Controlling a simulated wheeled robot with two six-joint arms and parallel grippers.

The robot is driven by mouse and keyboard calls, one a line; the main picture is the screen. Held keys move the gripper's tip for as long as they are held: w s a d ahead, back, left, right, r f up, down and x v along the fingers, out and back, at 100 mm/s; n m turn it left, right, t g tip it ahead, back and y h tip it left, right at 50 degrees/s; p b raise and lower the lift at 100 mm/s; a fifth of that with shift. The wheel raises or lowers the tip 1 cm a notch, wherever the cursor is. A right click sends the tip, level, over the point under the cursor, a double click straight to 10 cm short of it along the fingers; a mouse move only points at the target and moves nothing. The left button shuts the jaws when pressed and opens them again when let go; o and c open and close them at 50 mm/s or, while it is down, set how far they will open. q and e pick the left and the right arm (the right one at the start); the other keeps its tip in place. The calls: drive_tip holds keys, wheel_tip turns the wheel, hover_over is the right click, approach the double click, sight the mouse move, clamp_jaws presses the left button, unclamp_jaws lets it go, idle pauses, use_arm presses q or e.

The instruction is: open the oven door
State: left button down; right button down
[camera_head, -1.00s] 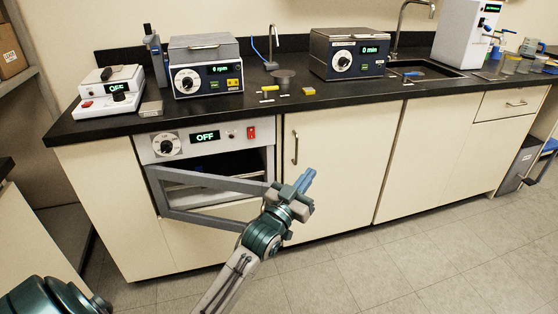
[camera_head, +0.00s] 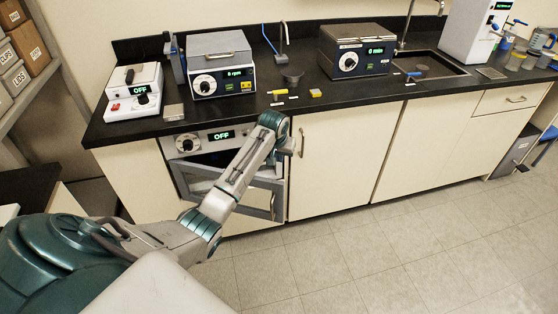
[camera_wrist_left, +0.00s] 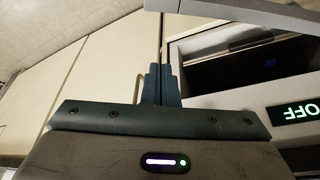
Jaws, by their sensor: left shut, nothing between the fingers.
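The oven (camera_head: 188,144) is built into the cabinet under the counter, and its display reads OFF. Its grey-framed door (camera_head: 262,210) is partly open, and the dark inside shows above its top edge. My left forearm crosses in front and hides part of the door. My left gripper (camera_head: 288,146) is by the oven's right side, mostly hidden by its wrist. In the left wrist view, its fingers (camera_wrist_left: 161,85) are together and empty, beside the open oven front (camera_wrist_left: 245,92). The door's grey frame (camera_wrist_left: 235,12) crosses the top there. My right gripper is not in view.
A beige cabinet door with a handle (camera_head: 301,142) adjoins the oven on the right, close to my left gripper. The floor (camera_head: 370,250) in front is clear.

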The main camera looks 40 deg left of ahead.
use_arm(q)
wheel_tip(320, 180, down, 8)
drive_tip(key=s+p, duration=0.1)
drive_tip(key=p, duration=0.2)
drive_tip(key=shift+d+f, duration=0.2)
idle(0.4)
